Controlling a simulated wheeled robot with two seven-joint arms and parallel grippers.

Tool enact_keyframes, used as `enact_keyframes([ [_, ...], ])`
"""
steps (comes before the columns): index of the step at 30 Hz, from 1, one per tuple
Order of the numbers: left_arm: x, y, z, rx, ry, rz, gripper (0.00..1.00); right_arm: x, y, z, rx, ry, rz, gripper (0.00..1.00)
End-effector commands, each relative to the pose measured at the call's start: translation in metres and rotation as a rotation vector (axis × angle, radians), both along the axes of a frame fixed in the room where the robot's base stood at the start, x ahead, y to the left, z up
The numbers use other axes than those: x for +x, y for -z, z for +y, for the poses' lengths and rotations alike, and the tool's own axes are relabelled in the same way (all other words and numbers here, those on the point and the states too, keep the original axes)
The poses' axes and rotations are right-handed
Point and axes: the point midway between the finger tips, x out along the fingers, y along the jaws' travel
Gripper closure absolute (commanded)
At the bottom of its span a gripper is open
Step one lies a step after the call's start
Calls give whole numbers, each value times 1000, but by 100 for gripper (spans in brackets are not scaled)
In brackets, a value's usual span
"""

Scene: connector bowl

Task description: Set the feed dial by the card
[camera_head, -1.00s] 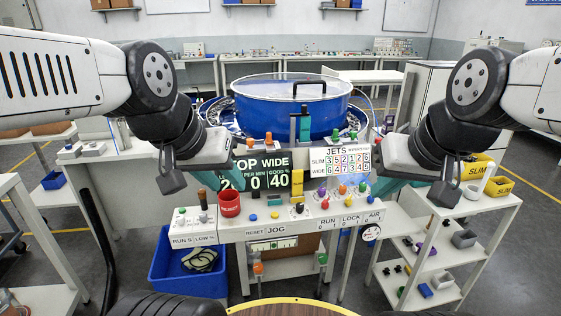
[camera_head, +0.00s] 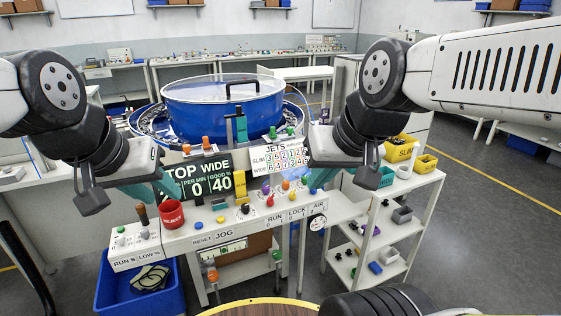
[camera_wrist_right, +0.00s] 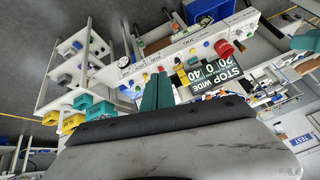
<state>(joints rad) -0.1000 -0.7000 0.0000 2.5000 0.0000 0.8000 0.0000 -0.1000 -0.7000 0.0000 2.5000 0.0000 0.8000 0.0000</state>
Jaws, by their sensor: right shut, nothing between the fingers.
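The white control panel (camera_head: 185,238) carries several knobs and buttons. A black knob (camera_head: 245,209) sits below a yellow card (camera_head: 241,188) marked with small text. Small knobs sit above the RUN % and LOW % labels (camera_head: 136,256) on the left box. No label reading "feed" is legible, so I cannot tell which is the feed dial. The JETS card (camera_head: 275,160) lists SLIM and WIDE numbers. My right gripper (camera_head: 322,178) is behind my wrist beside this card; its teal fingers (camera_wrist_right: 157,92) are shut and empty. My left gripper (camera_head: 165,188) is near the display, its fingertips mostly hidden.
The dark display (camera_head: 205,178) reads WIDE, 0 and 40. A red REJECT cup (camera_head: 171,214) stands on the panel. The blue bowl (camera_head: 205,120) is behind. A shelf (camera_head: 385,225) with bins stands at right; a blue crate (camera_head: 120,295) is below left.

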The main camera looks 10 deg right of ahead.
Motion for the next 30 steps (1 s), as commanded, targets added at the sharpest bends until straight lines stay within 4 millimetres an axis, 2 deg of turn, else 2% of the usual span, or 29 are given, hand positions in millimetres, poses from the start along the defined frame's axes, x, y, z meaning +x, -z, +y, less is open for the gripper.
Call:
enact_keyframes([
  [8,0,0,0,0,0,0,64,0,0,0,0,0,0,100],
  [11,0,0,0,0,0,0,64,2,0,0,0,2,4,80],
  [14,0,0,0,0,0,0,64,13,-2,2,-3,13,31,61],
  [15,0,0,0,0,0,0,64,21,-3,3,-5,21,49,54],
  [17,0,0,0,0,0,0,64,37,-4,6,-10,36,82,54],
  [23,0,0,0,0,0,0,64,105,4,24,-28,109,212,54],
  [26,0,0,0,0,0,0,64,140,16,38,-36,148,274,54],
  [30,0,0,0,0,0,0,64,186,44,60,-49,204,355,54],
])
